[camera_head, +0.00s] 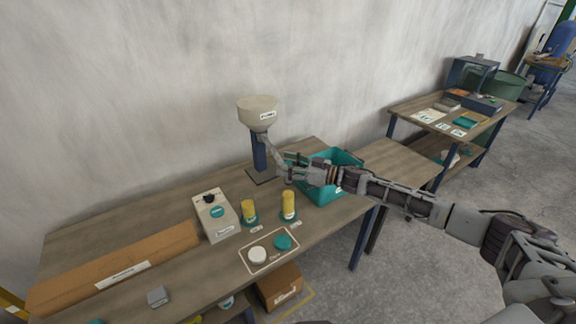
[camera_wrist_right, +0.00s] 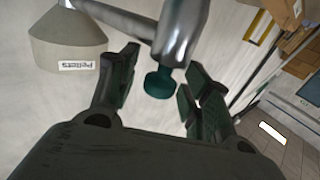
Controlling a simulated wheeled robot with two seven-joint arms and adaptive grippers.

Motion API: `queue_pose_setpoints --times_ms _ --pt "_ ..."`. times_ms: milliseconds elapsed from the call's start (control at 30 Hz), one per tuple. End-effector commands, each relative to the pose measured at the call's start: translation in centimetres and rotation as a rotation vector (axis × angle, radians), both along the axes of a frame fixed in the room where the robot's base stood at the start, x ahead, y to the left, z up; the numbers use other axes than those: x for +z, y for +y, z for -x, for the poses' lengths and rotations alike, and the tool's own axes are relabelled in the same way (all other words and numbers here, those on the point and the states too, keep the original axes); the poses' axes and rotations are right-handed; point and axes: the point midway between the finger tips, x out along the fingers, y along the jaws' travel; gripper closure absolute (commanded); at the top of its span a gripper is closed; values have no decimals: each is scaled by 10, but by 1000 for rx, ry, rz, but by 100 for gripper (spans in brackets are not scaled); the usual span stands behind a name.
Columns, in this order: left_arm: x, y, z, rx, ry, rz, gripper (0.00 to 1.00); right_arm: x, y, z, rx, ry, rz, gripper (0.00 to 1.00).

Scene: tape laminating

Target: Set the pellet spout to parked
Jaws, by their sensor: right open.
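The pellet hopper (camera_head: 259,113) is a cream funnel on a dark blue post, standing at the back of the wooden bench. It also shows in the right wrist view (camera_wrist_right: 68,40) with its "Pellets" label. A grey metal spout (camera_wrist_right: 180,34) runs from the hopper and ends near my gripper. A teal knob (camera_wrist_right: 160,83) sits by the spout's end. My right gripper (camera_wrist_right: 157,88) is open, with its fingers on either side of the knob. In the head view the right gripper (camera_head: 284,166) is beside the spout, partly over the teal bin. My left gripper is not in view.
A teal bin (camera_head: 345,192) stands right of the hopper, under my right arm. Two yellow cylinders (camera_head: 289,203), a control box (camera_head: 215,216) and a marked tray area (camera_head: 269,250) are on the bench in front. A long cardboard box (camera_head: 116,268) lies at left.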

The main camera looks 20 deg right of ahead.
Motion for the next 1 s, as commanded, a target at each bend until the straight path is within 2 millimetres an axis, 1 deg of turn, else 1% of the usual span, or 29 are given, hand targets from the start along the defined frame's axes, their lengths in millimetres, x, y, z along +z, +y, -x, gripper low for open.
queue_pose_setpoints --times_ms 33,67,300,400,433,567,767,900,1000 --pt "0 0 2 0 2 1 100 0 0 0 0 0 0 51" --pt "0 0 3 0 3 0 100 0 0 0 0 0 0 54" --pt "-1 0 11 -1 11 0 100 0 0 0 0 0 0 85" --pt "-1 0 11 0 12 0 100 0 0 0 0 0 0 98" --pt "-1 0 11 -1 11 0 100 0 0 0 0 0 0 100" --pt "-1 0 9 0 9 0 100 0 0 0 0 0 0 100" --pt "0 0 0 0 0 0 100 0 -1 0 2 1 1 100" --pt "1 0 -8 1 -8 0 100 0 -4 1 12 0 1 100" --pt "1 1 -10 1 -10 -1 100 0 -8 1 23 0 1 100"
